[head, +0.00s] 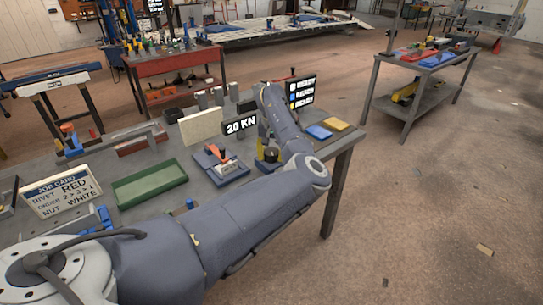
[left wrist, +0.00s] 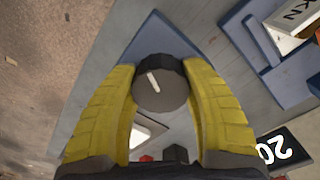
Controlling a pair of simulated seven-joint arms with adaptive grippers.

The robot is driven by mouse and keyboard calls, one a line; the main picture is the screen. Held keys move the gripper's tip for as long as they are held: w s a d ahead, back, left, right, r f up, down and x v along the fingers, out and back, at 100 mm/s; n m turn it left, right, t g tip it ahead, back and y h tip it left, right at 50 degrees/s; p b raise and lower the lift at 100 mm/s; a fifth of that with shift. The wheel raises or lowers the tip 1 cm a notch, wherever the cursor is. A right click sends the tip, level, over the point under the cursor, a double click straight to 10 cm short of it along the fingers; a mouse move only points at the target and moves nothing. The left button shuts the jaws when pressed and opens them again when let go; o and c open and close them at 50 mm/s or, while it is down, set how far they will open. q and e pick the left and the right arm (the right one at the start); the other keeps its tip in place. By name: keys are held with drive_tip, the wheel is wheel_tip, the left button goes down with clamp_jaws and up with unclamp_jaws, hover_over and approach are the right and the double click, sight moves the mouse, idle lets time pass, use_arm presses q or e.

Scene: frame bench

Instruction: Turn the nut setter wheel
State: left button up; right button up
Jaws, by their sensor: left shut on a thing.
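The nut setter wheel is a dark round knob (left wrist: 161,84) with a white pointer mark, on a blue base plate (left wrist: 148,38) in the left wrist view. Its pointer slants toward the upper left there. In the head view the dark knob (head: 271,154) shows beside my forearm on the bench. My left gripper (left wrist: 160,92) has its yellow ribbed fingers on both sides of the knob, shut on it. In the head view its yellow finger (head: 261,148) shows just left of the knob, and my arm hides most of the gripper. My right gripper is not in view.
A black 20 KN sign (head: 240,126) and a blue-based device with an orange-red handle (head: 219,162) stand left of the knob. A green tray (head: 149,184) and a job card (head: 61,194) reading nut white are farther left. Blue (head: 318,132) and yellow (head: 337,124) pads lie right.

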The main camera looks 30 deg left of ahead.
sight(271, 152)
use_arm(q)
drive_tip(key=m, duration=0.4)
drive_tip(key=shift+f, duration=0.1)
drive_tip(key=shift+s, duration=0.1)
drive_tip(key=o, duration=1.2)
drive_tip(key=shift+o, duration=0.2)
wheel_tip(271, 152, up, 12)
idle(0.4)
